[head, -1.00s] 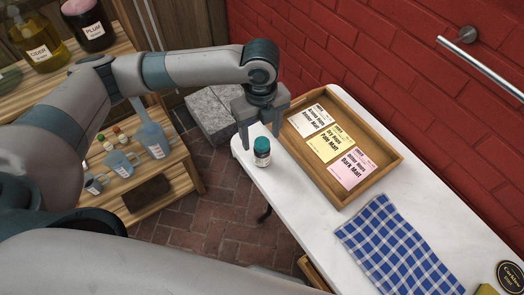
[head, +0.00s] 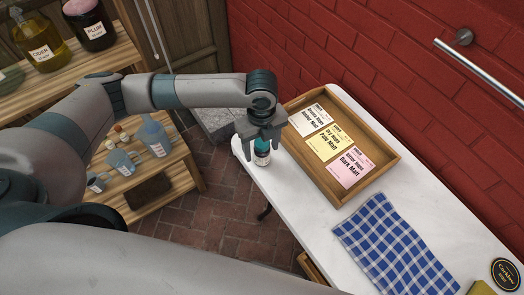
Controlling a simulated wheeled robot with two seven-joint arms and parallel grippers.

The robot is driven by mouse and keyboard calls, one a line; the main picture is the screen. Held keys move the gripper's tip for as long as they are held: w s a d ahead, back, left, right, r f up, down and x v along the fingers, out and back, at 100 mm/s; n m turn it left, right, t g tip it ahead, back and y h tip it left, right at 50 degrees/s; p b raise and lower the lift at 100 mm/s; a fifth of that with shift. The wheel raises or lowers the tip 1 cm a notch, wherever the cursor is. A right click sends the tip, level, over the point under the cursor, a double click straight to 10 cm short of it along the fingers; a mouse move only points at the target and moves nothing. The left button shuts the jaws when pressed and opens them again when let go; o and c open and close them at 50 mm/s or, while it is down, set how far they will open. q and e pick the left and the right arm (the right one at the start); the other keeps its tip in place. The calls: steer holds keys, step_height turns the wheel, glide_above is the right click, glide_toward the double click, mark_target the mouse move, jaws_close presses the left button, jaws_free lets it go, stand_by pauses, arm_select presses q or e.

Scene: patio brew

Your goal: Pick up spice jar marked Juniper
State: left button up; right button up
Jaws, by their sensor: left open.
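A small jar (head: 262,157) with a teal lid and a pale label stands upright near the left end of the white table. Its label is too small to read, so I cannot tell whether it is marked Juniper. My left gripper (head: 263,146) is open and points down right over the jar. Its fingers are at the height of the lid, one on each side, and hide part of it. My right gripper is not in view.
A wooden tray (head: 388,166) with several labelled malt packets stands close to the right of the jar. A blue checked cloth (head: 390,245) lies on the white table (head: 310,210). Shelves (head: 185,165) with bottles and jugs stand at the left.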

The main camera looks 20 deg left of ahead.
mark_target(262, 153)
arm_select(q)
steer(key=shift+w+f+p, duration=0.15)
steer(key=shift+f+p, duration=0.15)
steer(key=shift+f, duration=0.7)
steer(key=shift+w+f+p, duration=0.1)
steer(key=shift+f+p, duration=0.15)
steer(key=shift+f, duration=0.75)
steer(key=c, duration=1.2)
